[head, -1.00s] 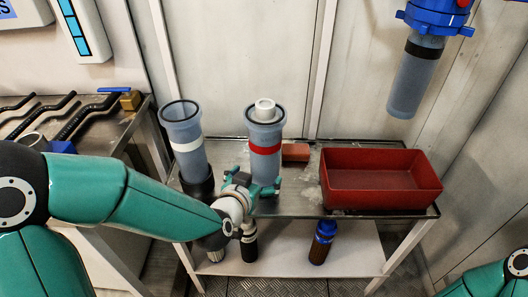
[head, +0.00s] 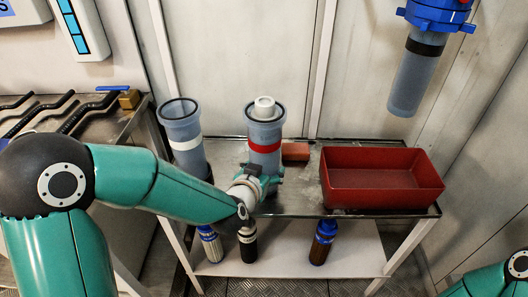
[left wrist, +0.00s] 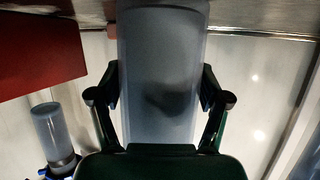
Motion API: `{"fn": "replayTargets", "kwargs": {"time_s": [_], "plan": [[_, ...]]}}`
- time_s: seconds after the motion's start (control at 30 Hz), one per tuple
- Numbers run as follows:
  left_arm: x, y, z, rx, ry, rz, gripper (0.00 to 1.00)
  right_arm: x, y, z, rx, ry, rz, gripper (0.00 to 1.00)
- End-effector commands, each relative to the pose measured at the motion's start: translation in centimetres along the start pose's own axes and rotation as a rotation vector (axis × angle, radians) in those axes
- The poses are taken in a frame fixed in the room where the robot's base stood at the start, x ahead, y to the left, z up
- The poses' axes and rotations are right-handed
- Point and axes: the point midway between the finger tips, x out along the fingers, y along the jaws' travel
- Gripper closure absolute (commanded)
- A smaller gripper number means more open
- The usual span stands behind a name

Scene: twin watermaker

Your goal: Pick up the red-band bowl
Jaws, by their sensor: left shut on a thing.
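The red-band bowl (head: 265,133) is a translucent grey-blue cylinder with a red band and a white cylindrical piece showing in its open top. It is upright at the shelf's back middle. My left gripper (head: 264,181) is shut on its lower part, below the band. In the left wrist view the bowl (left wrist: 160,70) fills the space between the two fingers (left wrist: 160,105). The bowl's bottom is hidden by my gripper, so I cannot tell whether it touches the shelf. My right gripper is out of view; only a piece of that arm shows at lower right.
A white-band bowl (head: 182,128) stands close on the left. A reddish block (head: 295,152) sits just right of the red-band bowl, then a red tray (head: 382,195). A blue-headed housing (head: 418,85) hangs at upper right. Bottles, including a brown one (head: 322,245), stand on the lower shelf.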

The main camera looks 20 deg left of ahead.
Motion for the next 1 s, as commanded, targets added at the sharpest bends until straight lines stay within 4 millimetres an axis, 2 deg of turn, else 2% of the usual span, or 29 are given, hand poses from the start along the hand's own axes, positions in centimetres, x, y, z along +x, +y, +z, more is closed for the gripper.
{"fn": "replayTargets", "kwargs": {"time_s": [0.03,0.1,0.43,0.63,0.77,1.0], "plan": [[0.0,0.0,0.0,-0.001,0.0,0.0,0.57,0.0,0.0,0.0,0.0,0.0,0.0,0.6],[0.0,-0.1,-0.2,-0.001,0.005,-0.001,0.65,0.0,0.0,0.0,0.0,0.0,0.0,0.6],[-0.1,-0.1,-0.5,-0.001,0.006,-0.002,0.65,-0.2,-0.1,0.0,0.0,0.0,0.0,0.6],[-0.7,0.0,-1.9,-0.002,0.007,-0.002,0.65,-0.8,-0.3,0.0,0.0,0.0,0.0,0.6],[-1.6,0.0,-4.0,-0.002,0.009,-0.001,0.65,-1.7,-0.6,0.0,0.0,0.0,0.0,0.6],[-4.0,0.0,-10.0,-0.003,0.011,-0.001,0.65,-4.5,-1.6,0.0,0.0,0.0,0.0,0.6]]}}
